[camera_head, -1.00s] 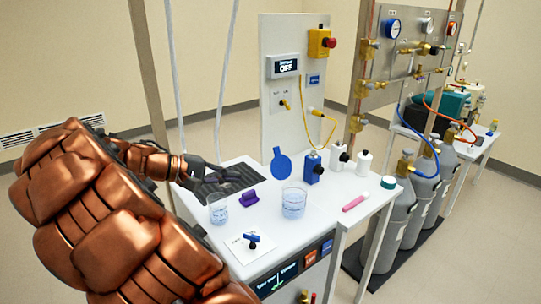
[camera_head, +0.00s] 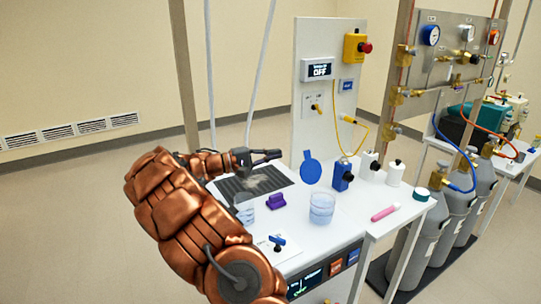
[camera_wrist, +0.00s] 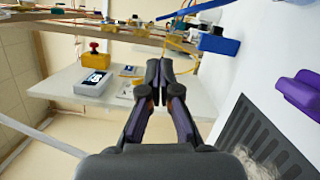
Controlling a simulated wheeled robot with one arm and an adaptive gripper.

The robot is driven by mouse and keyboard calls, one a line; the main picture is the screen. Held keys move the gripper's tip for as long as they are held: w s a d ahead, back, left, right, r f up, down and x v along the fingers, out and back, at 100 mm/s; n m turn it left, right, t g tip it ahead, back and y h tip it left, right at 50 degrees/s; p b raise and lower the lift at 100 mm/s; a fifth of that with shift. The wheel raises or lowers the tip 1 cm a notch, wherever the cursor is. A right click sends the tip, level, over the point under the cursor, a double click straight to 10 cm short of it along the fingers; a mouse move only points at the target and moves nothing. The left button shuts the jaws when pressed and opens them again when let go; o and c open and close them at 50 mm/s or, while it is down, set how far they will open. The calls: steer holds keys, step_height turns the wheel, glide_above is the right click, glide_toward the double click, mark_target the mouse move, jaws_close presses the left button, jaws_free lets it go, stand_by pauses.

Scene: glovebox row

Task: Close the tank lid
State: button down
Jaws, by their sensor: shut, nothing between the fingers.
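A flat round blue lid (camera_head: 311,172) with a small tab on top stands upright on the white bench, behind a clear glass vessel of bluish liquid (camera_head: 321,209). I take this disc to be the tank lid. A thin blue shape at the top of the wrist view (camera_wrist: 195,8) may be its edge; I cannot tell. My gripper (camera_head: 277,154) is shut and empty, above the back of the dark grille and left of the lid, apart from it. In the wrist view, the fingertips of my gripper (camera_wrist: 165,72) meet.
The dark grille (camera_head: 226,188) carries a pale smudge. A purple block (camera_head: 276,202), a glass beaker (camera_head: 245,213), a blue bottle (camera_head: 342,176), white bottles and a pink marker (camera_head: 385,212) stand or lie nearby. A white panel (camera_head: 312,95) rises behind. Gas cylinders stand right.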

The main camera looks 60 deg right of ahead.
mark_target(310, 167)
steer(key=s+d+r+p, duration=0.1)
steer(key=s+d+p, duration=0.1)
steer(key=s, duration=0.6)
steer(key=shift+d, duration=0.35)
steer(key=shift+b, duration=0.55)
